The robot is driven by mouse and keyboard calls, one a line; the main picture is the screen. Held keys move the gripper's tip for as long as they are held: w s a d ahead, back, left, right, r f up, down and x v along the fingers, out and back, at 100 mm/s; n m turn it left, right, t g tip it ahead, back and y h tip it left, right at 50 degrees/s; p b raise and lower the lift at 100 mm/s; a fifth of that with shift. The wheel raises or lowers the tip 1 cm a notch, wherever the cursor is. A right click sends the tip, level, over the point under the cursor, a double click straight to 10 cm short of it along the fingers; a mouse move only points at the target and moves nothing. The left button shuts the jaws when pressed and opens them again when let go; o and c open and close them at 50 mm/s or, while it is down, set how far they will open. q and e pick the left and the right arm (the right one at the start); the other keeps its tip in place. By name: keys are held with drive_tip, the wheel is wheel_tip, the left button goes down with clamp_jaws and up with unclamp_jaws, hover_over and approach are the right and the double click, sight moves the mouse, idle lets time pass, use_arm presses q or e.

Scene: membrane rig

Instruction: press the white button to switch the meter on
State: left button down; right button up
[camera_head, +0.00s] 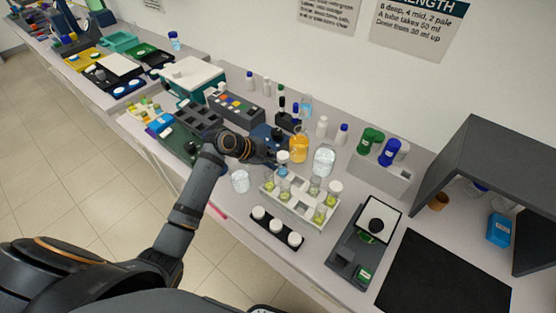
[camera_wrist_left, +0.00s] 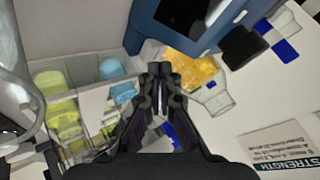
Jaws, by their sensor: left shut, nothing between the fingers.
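My left arm reaches over the bench from the left in the head view, and its left gripper (camera_head: 270,157) is just left of the tube rack. In the left wrist view the left gripper (camera_wrist_left: 160,72) is shut and empty. A blue device with a dark screen, likely the meter (camera_wrist_left: 180,38), stands just beyond the fingertips. A blue part of it also shows behind my wrist in the head view (camera_head: 260,131). I cannot make out a white button on it with certainty. My right gripper is not in view.
The white tube rack (camera_head: 300,207), a beaker (camera_head: 240,181), an orange flask (camera_head: 299,148) and a clear flask (camera_head: 323,161) crowd around the gripper. A grey box with coloured buttons (camera_head: 236,108) is behind the arm. A scale (camera_head: 366,235) and black mat (camera_head: 445,275) lie right.

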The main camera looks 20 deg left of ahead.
use_arm(q)
drive_tip(key=shift+f+b, duration=0.3)
drive_tip(key=shift+f, duration=0.15)
idle(0.3)
drive_tip(key=shift+r+p, duration=0.45)
drive_tip(key=shift+r, duration=0.05)
wheel_tip(320, 180, up, 6)
drive_tip(key=p, duration=0.4)
drive_tip(key=shift+p, duration=0.3)
